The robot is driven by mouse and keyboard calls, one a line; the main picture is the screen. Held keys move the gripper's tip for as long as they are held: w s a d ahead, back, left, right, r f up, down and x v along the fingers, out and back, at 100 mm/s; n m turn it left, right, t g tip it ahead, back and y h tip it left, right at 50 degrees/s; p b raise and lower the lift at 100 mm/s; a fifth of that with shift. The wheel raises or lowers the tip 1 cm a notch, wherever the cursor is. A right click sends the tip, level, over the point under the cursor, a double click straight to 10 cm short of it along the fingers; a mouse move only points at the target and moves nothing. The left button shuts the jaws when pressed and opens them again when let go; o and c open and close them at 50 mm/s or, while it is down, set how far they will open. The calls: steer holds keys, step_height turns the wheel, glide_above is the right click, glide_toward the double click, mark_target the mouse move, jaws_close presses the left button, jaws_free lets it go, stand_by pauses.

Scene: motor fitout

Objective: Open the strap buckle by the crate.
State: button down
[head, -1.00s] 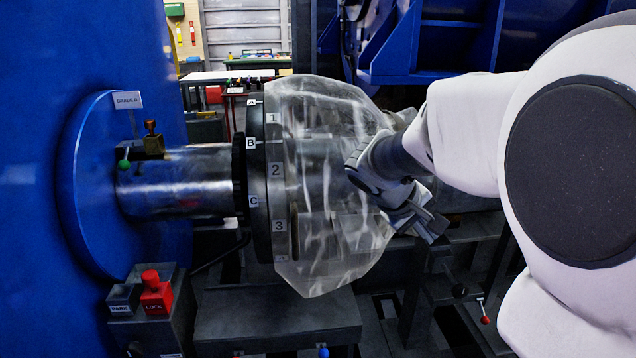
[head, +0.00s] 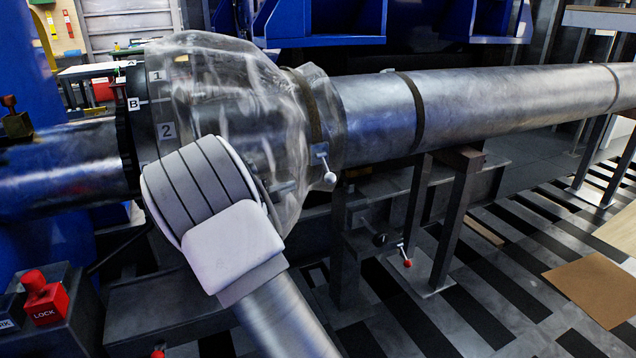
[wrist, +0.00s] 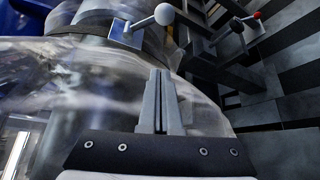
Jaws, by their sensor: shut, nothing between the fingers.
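A strap (head: 306,105) circles the clear plastic cover (head: 232,95) where it narrows onto the steel shaft (head: 480,95). Its buckle (head: 320,152) has a lever ending in a white ball, which hangs low on the near side. In the wrist view the buckle (wrist: 124,36) is at the top, with its ball up and to the right. My gripper (wrist: 158,78) is shut and empty, apart from the buckle, with the clear cover behind it. In the head view my arm hides the fingers. I cannot make out a crate.
A red-ball lever (head: 405,258) stands below the shaft by a support post (head: 455,215). A red LOCK block (head: 45,300) is at lower left. A brown sheet (head: 598,288) lies on the striped floor at right, where there is open room.

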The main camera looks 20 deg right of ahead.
mark_target(326, 168)
steer(key=shift+d, duration=0.1)
steer(key=w+d+b, duration=0.1)
steer(key=d+b, duration=0.1)
steer(key=d, duration=0.7)
steer(key=shift+w+f+b, duration=0.3)
steer(key=shift+w+b, duration=0.1)
